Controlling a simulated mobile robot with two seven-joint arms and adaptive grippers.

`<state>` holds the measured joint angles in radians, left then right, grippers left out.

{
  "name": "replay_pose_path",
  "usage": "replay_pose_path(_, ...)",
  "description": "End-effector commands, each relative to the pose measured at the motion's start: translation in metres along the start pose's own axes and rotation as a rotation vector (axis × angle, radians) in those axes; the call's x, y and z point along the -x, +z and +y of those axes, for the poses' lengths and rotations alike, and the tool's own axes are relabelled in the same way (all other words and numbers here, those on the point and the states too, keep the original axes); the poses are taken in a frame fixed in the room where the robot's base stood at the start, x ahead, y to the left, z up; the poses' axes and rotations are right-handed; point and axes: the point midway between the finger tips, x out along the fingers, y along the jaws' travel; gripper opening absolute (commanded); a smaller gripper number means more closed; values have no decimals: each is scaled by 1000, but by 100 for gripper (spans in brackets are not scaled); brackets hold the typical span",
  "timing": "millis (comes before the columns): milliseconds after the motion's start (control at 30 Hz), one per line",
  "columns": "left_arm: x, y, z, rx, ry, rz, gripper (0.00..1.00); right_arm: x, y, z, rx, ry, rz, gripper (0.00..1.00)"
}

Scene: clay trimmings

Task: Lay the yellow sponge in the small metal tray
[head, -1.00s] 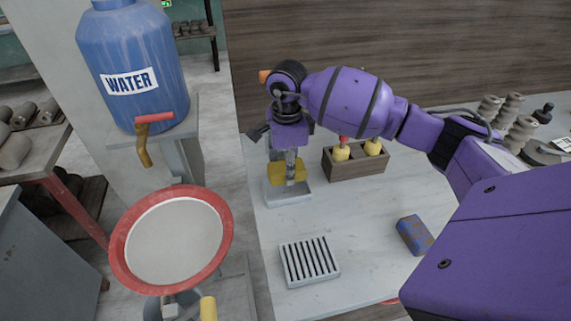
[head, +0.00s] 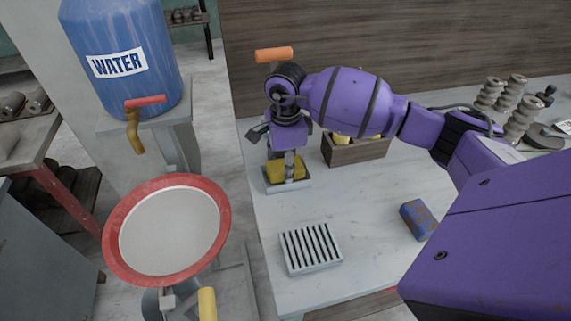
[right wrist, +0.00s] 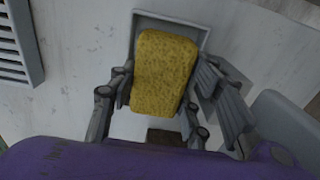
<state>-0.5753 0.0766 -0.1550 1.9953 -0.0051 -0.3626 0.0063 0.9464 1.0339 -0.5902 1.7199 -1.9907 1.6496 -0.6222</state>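The yellow sponge (head: 287,170) is between the fingers of my right gripper (head: 287,160), down at the small metal tray (head: 294,187). In the right wrist view the sponge (right wrist: 163,72) covers most of the tray (right wrist: 172,18), whose far rim shows beyond it. The sponge is turned a little against the tray's sides. The fingers of the right gripper (right wrist: 158,92) press on its two long sides. Whether the sponge's underside touches the tray floor is hidden. My left gripper is not in view.
A slotted grey dish (head: 311,248) lies nearer on the table. A blue and brown block (head: 418,219) lies to its right. A wooden box (head: 357,149) stands behind, right of the tray. A red-rimmed round basin (head: 167,230) and a blue water container (head: 122,60) are at left.

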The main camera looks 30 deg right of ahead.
Motion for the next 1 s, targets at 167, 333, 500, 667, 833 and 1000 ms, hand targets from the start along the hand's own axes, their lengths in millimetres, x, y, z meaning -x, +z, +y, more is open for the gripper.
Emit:
replay_pose_path(167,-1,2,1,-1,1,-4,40,-13,-1,7,0,23,6,66)
replay_pose_path(333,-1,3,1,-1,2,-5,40,-12,-1,6,0,20,6,66)
replay_pose_path(500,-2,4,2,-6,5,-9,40,-10,-1,5,-1,16,5,66)
replay_pose_path(667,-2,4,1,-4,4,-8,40,5,-1,2,-1,9,4,66)
replay_pose_path(833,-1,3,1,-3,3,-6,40,44,-1,0,-1,-1,3,66)
replay_pose_path(1000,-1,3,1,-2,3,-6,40,81,0,1,-1,-3,0,66)
